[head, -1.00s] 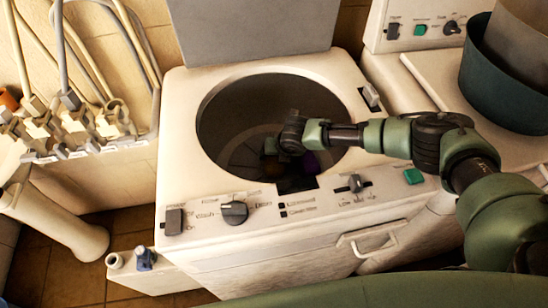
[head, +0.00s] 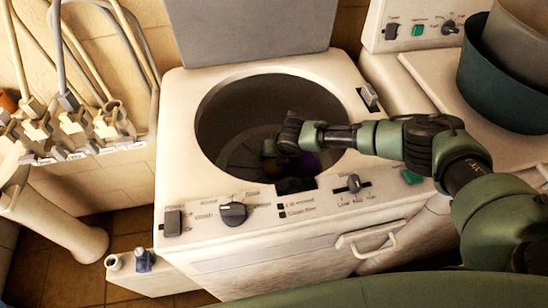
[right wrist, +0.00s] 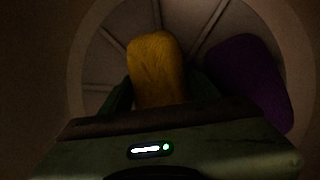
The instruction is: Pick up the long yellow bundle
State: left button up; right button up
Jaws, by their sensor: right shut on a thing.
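The long yellow bundle (right wrist: 155,62) lies in the drum of the top-loading washing machine (head: 180,140). In the right wrist view it sticks out between the fingers of my right gripper (right wrist: 157,95), which is shut on it. In the head view my right gripper (head: 283,150) reaches down inside the round opening, and its fingertips are hard to make out in the dark. A purple bundle (right wrist: 248,80) lies just right of the yellow one in the wrist view. My left gripper is not in view.
The round opening's rim surrounds my right gripper. The raised grey lid (head: 250,28) stands behind. A dark green tub (head: 500,85) sits on the machine at right. Pipes and taps (head: 70,125) fill the left. The front panel has a dial (head: 233,213) and a handle (head: 372,238).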

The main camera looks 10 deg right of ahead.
notch_tip(320, 180, up, 28)
jog(key=p, duration=0.6)
dwell(0.5)
dwell(0.3)
